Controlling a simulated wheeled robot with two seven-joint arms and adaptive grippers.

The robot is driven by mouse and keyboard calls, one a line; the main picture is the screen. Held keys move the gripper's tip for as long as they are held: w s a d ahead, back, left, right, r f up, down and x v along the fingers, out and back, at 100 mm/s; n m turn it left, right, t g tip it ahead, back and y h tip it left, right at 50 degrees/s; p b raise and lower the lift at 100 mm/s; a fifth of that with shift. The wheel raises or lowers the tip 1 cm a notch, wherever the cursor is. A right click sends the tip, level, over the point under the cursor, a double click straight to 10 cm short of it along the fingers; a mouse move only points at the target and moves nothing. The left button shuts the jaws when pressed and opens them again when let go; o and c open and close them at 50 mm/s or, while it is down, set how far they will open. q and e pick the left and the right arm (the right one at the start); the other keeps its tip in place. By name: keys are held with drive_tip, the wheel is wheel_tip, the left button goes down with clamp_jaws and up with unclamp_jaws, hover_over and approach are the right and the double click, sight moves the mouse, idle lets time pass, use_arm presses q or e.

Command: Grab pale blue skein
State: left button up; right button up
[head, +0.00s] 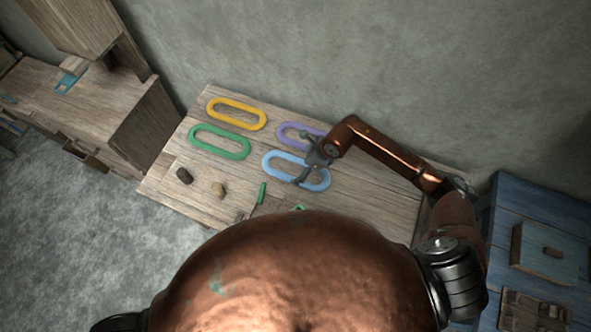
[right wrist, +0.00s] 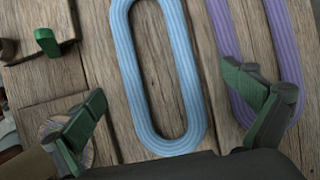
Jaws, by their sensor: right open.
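The pale blue skein (head: 278,162) is an elongated ring lying flat on the wooden table, to the right of the green skein. My right gripper (head: 308,172) is over its right part in the head view and hides some of it. In the right wrist view the pale blue skein (right wrist: 123,55) runs between the two spread fingers of my right gripper (right wrist: 172,112). The fingers are open and empty. One fingertip overlaps the purple skein (right wrist: 222,30) in that view. I cannot tell the height above the table. My left gripper is not in view.
A yellow skein (head: 237,103) and a green skein (head: 219,128) lie left of the blue one. The purple skein (head: 290,128) lies just behind it. Small dark and tan pieces (head: 184,175) sit at the table's front left. A blue cabinet (head: 520,205) stands at right.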

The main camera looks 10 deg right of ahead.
sight(295, 171)
drive_tip(key=x, duration=0.4)
drive_tip(key=shift+s+f, duration=0.2)
drive_tip(key=shift+s, duration=0.05)
drive_tip(key=c, duration=1.3)
